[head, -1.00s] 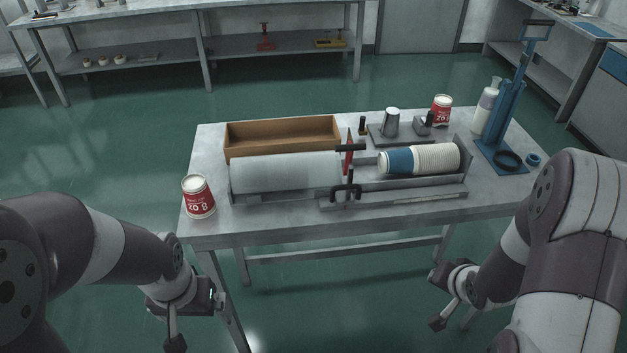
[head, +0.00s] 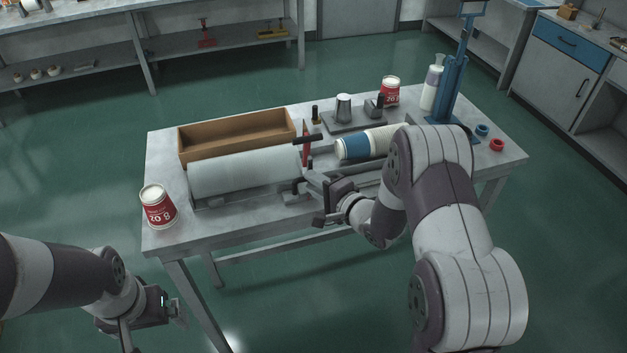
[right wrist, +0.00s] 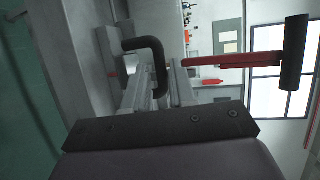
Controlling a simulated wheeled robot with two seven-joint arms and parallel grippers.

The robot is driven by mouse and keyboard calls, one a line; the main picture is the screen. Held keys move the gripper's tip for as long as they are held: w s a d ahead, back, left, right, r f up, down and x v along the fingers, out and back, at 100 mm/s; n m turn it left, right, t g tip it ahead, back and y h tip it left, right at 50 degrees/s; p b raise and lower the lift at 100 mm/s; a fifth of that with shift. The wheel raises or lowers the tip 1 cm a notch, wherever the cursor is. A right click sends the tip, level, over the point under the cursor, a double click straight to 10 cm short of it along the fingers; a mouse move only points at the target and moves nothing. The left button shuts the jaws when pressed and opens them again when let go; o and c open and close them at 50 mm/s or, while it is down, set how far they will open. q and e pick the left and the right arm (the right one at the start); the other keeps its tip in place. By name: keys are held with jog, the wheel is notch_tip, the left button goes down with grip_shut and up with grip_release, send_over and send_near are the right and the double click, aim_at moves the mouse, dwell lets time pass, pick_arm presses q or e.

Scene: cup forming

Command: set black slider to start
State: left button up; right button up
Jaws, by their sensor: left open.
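The black slider's bent handle (head: 295,190) is at the front rail of the bench device, partly hidden by my right gripper in the head view. In the right wrist view the dark C-shaped handle (right wrist: 152,48) stands directly ahead of the gripper. My right gripper (head: 312,182) is at the rail, very close to this handle. Grey finger-like parts show beside the handle's lower end, but I cannot tell whether they grip it. My left gripper (head: 155,320) is open and empty, in front of the table at lower left.
A red lever (head: 305,145) with a black grip (right wrist: 295,52) stands just behind the handle. A white roll (head: 243,173), wooden tray (head: 240,140), stacked cups (head: 353,148) and a red-white tub (head: 158,207) are on the table (head: 165,150). My right arm hides the table's right front.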

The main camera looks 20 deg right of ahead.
jog(key=shift+w+a+f, duration=0.1)
jog(key=shift+w+a, duration=0.1)
jog(key=shift+w, duration=0.2)
grip_shut()
jog(key=d+p, duration=0.2)
jog(key=d, duration=1.4)
jog(key=shift+w, duration=0.2)
jog(key=d, duration=1.2)
jog(key=shift+w+d, duration=0.2)
jog(key=shift+d, duration=0.45)
